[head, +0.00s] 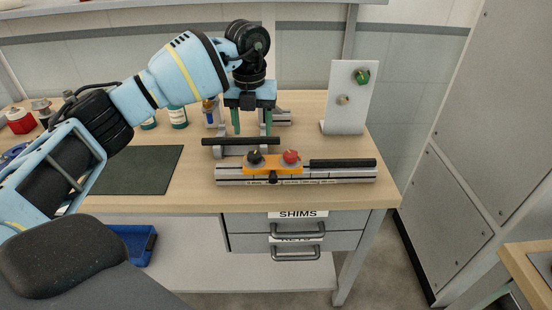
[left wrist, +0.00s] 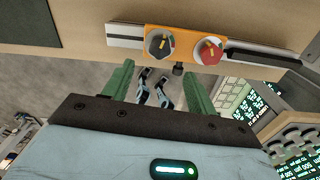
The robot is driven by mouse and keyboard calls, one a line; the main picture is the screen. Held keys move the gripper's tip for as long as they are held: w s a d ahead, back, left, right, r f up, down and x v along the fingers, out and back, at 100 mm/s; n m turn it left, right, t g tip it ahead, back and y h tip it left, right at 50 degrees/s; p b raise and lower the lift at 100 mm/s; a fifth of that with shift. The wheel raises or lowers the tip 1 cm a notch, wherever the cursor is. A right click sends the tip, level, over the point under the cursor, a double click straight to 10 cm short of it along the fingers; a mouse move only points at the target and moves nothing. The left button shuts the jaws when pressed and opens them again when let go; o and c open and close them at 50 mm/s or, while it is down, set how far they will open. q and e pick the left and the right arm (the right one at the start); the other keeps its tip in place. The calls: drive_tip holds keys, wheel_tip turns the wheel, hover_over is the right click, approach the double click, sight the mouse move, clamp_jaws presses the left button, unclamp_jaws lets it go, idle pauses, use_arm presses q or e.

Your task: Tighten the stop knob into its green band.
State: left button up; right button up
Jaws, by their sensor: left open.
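An orange carriage (head: 281,170) sits on a silver rail (head: 230,174) on the bench. It carries a black knob (head: 255,158) and a red knob (head: 291,157), with a small dark knob (head: 273,177) at its front. I cannot tell which is the stop knob, and no green band can be made out. The left wrist view shows the black knob (left wrist: 160,43) with an orange pointer mark, the red knob (left wrist: 208,50) and the small dark knob (left wrist: 178,69). My left gripper (head: 252,132), with green fingers, is open and empty above the bench, apart from the knobs. My right gripper is not in view.
A black bar (head: 240,142) on grey supports stands behind the rail. A white upright panel (head: 345,112) with a green knob (head: 362,76) stands at the right. A dark green mat (head: 140,170) lies left of the rail. Drawers (head: 292,232) are below the bench.

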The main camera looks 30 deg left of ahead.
sight(254, 154)
use_arm(q)
drive_tip(key=shift+w+a, duration=0.1)
drive_tip(key=shift+f, duration=0.35)
wheel_tip(254, 154, down, 6)
drive_tip(key=shift+r, duration=0.15)
drive_tip(key=shift+f, duration=0.7)
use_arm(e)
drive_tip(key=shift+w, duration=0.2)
use_arm(q)
drive_tip(key=shift+c, duration=0.3)
